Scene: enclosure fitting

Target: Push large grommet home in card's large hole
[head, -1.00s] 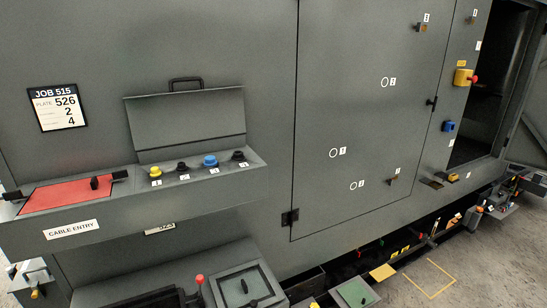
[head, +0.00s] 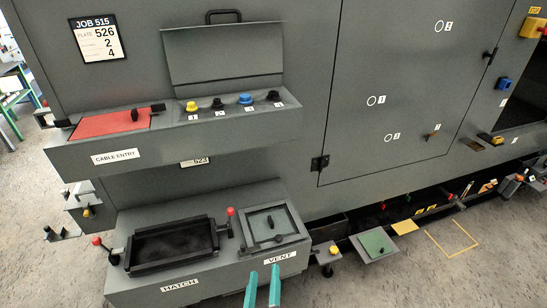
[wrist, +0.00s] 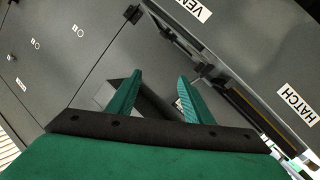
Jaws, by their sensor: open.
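The job card (head: 97,39) on the wall reads JOB 515, PLATE 526, with 2 and 4 below. Several grommet-like knobs sit in a row on the shelf: yellow (head: 193,106), black (head: 217,103), a wider blue one (head: 245,98) and another black one (head: 273,95). I cannot tell which is the large grommet. The door has white-ringed holes, one at the top (head: 439,26), one in the middle (head: 372,100) and one lower (head: 388,137). My gripper (head: 262,284) is open and empty below the VENT box; it also shows in the wrist view (wrist: 160,85).
A red plate (head: 110,124) lies left on the shelf, above the CABLE ENTRY label. A raised lid (head: 225,52) stands behind the grommets. Below are the black HATCH tray (head: 172,243) and the VENT panel (head: 270,224). Open floor (head: 390,280) lies to the right.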

